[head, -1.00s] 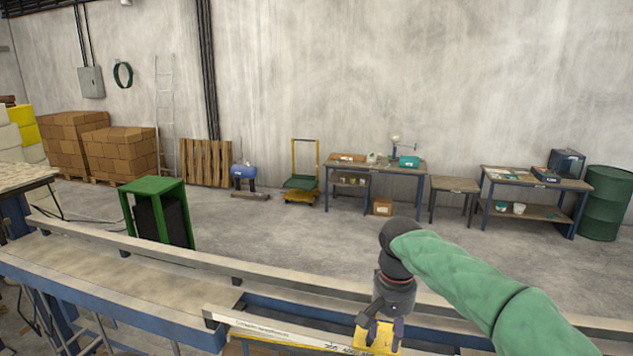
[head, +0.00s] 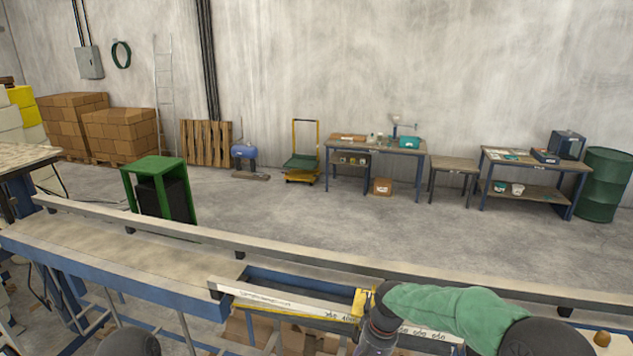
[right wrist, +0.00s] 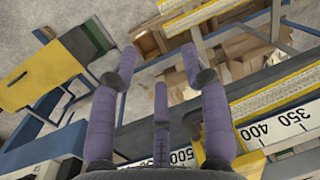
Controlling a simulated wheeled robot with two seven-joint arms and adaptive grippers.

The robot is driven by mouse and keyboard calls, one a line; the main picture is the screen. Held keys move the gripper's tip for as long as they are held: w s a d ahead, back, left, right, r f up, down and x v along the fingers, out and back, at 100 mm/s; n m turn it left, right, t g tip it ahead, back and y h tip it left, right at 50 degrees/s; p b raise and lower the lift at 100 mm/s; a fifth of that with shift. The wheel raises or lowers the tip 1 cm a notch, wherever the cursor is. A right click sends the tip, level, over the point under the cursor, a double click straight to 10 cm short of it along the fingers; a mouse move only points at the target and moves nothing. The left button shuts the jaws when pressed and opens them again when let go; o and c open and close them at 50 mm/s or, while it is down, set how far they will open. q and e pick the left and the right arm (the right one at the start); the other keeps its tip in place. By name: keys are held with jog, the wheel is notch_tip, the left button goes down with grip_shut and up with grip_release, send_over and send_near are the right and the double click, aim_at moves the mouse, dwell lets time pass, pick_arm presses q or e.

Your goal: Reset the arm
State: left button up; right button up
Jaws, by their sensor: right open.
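My left gripper is not in view; a dark rounded part shows at the lower left.
A yellow plate (head: 362,302) stands by the scale, close to my right wrist. Cardboard (right wrist: 160,40) lies below the frame. A green stand (head: 155,170) is behind the conveyor. Work tables (head: 375,145) line the back wall, with open floor before them.

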jog(key=s+a+f+y, duration=0.1)
jog(key=s+f, duration=0.4)
jog(key=f, duration=0.5)
jog(key=s+f+y, duration=0.1)
jog(key=s+f, duration=0.5)
jog(key=f, duration=0.3)
jog(key=s+f+m, duration=0.1)
jog(key=s+f, duration=0.3)
jog(key=s, duration=0.4)
jog(key=s+f+m, duration=0.1)
jog(key=s+f, duration=0.3)
jog(key=s, duration=0.3)
notch_tip(320, 180, down, 25)
jog(key=w+a+n+b, duration=0.1)
jog(key=a+b, duration=0.1)
jog(key=b, duration=2.4)
jog(key=shift+w+f+t+b, duration=0.15)
jog(key=shift+w+t+b, duration=0.15)
jog(key=shift+w+t, duration=0.1)
